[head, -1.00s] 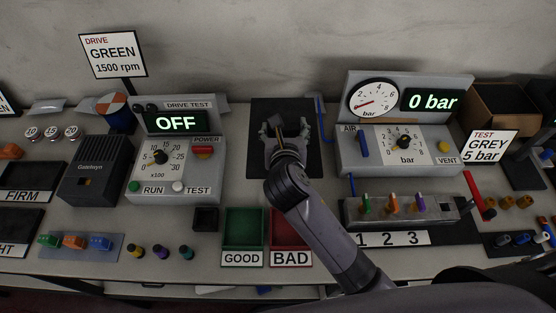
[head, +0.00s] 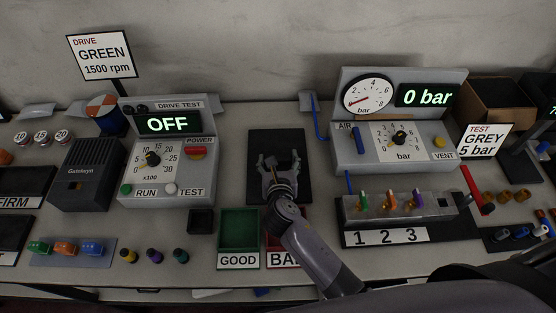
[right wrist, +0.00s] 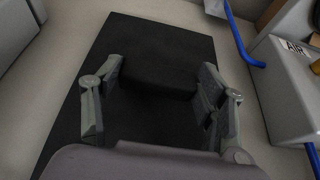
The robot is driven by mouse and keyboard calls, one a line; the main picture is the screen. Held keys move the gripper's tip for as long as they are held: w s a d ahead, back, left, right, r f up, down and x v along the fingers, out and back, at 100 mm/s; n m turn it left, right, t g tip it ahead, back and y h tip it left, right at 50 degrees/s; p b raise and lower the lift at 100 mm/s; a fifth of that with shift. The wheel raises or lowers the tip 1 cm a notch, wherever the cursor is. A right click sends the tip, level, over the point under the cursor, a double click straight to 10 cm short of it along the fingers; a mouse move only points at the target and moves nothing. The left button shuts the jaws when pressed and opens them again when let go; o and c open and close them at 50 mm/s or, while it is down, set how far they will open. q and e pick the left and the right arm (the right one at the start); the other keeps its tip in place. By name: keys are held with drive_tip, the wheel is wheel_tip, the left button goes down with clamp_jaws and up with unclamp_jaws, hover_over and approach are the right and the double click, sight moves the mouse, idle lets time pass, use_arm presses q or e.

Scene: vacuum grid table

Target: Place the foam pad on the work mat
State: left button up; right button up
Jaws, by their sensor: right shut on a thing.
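The black work mat (head: 261,141) lies on the table between the two test machines. It also fills the middle of the right wrist view (right wrist: 137,32). My right gripper (head: 278,163) is over the mat in the head view, fingers pointing away from me. In the right wrist view my right gripper (right wrist: 160,90) is shut on a dark block, the foam pad (right wrist: 158,72). The pad is black on black, so its edges are faint. I cannot tell whether it touches the mat. My left gripper is not in view.
The drive tester (head: 168,185) stands left of the mat. The pressure tester (head: 360,160) and a blue hose (head: 316,120) stand to its right. The green GOOD tray (head: 239,228) is in front of it, and my arm partly covers the red BAD tray (head: 272,243).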

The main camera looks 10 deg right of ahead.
drive_tip(key=shift+f, duration=0.1)
drive_tip(key=o, duration=1)
